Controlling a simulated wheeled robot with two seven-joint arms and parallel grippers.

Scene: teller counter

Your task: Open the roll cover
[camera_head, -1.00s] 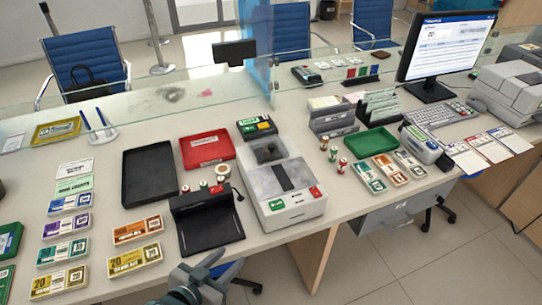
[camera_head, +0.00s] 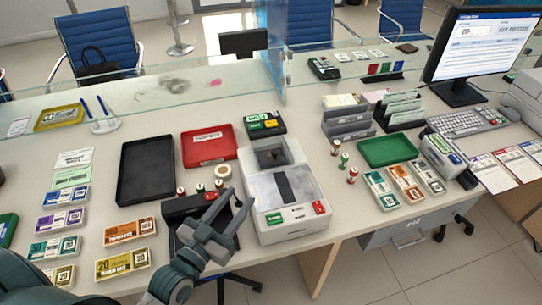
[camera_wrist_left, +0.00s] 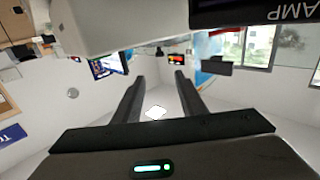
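No part plainly marked as a roll cover shows. A small white-and-blue device (camera_head: 443,156) with a dark front stands right of the green tray; I cannot tell if its top is a roll cover. A white-grey machine (camera_head: 288,190) with a dark slot, a green and a red button stands mid-counter. My left gripper (camera_head: 238,198) is open and empty, above the black lamp device (camera_head: 178,207) and just left of the white-grey machine. The wrist view shows its two fingers (camera_wrist_left: 158,85) apart with nothing between them. My right gripper is not in view.
A black tray (camera_head: 147,172), red tray (camera_head: 208,147) and green tray (camera_head: 388,150) lie on the counter. Banknote bundles (camera_head: 123,262) and small coin rolls stand around. A glass screen (camera_head: 150,98) runs along the back. A monitor (camera_head: 482,45) and keyboard (camera_head: 467,122) are at right.

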